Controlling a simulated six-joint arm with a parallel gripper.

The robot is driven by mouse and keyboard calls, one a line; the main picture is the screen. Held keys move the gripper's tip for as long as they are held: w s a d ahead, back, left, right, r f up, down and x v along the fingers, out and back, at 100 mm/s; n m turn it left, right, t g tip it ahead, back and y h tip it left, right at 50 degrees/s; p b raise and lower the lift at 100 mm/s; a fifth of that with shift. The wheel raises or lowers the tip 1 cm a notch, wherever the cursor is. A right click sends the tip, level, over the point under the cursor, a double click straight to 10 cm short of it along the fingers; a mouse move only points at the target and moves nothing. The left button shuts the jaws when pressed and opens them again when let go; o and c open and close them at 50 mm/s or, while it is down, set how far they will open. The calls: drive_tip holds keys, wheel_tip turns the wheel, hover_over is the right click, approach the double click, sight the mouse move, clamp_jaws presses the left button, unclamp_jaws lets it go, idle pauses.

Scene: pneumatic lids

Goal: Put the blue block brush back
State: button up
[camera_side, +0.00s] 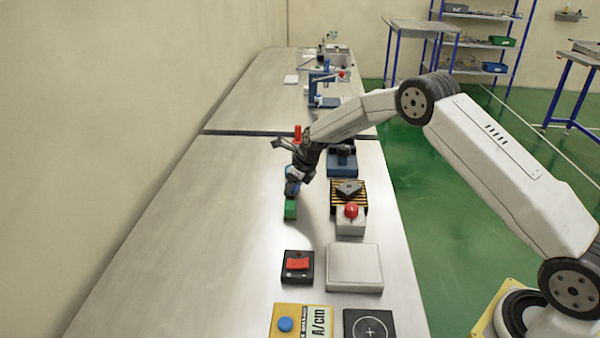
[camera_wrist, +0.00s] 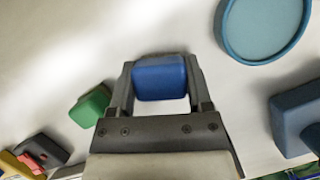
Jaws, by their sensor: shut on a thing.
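My gripper (camera_wrist: 160,92) is shut on the blue block (camera_wrist: 160,75), which sits between its two fingers in the wrist view. In the side view my gripper (camera_side: 293,180) points down over the middle of the bench, and a little of the blue block (camera_side: 291,188) shows just behind the green block. I see no bristles; the block's underside is hidden, and I cannot tell whether it touches the bench. A round teal dish (camera_wrist: 265,28) with a raised rim lies at the upper right of the wrist view, apart from the block.
A green block (camera_side: 290,209) stands close on the near side. To the right are a blue fixture (camera_side: 342,164), a striped plate (camera_side: 348,189) and a red button (camera_side: 351,211). A red switch (camera_side: 297,264) and grey box (camera_side: 354,266) are nearer. The bench's left side is clear.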

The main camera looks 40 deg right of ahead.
drive_tip(key=shift+f, duration=0.1)
drive_tip(key=o, duration=1.2)
drive_tip(key=shift+v, duration=6.15)
drive_tip(key=shift+s, duration=0.1)
